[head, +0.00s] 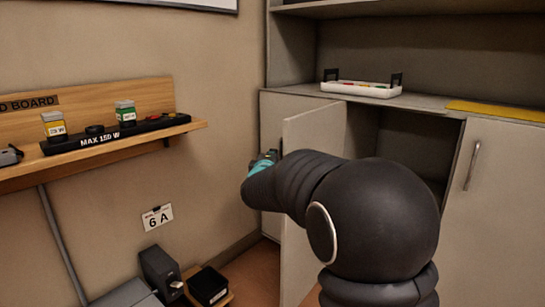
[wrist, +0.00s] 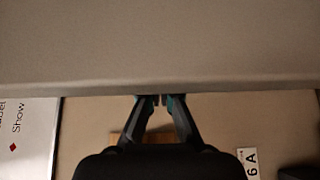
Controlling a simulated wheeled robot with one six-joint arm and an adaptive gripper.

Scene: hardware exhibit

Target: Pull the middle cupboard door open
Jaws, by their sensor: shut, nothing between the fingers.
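The middle cupboard door (head: 300,220) is beige and stands swung outward, with the dark cupboard interior (head: 425,155) showing to its right. The door's handle is not visible.
The right cupboard door (head: 500,210) is closed, with a vertical handle (head: 472,166). A white tray (head: 360,89) and a yellow mat (head: 495,110) lie on the counter. A wooden wall shelf (head: 110,145) juts out at left. Dark boxes (head: 208,286) stand low by the wall.

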